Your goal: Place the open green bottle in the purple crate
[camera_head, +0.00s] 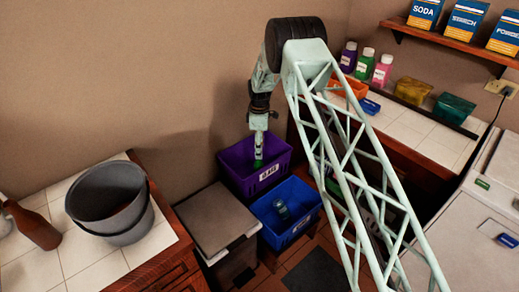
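The purple crate (235,170) stands on the floor against the wall, with a white label on its front. My gripper (258,133) points down over the crate's opening. A green bottle (258,158) shows at my fingertips, within the outline of the crate's opening. The fingers look closed around its upper part, though they are small here. Whether the bottle touches the crate's floor is hidden. I cannot make out whether it has a cap. Another green bottle (364,64) with a pale cap stands on the right counter.
A blue crate (308,215) holding a dark bottle-like item (282,210) stands in front of the purple one. A lidded grey bin (215,220) is at its left. The right counter has a purple bottle (348,57) and a pink bottle (382,70). A grey bucket (108,200) stands left.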

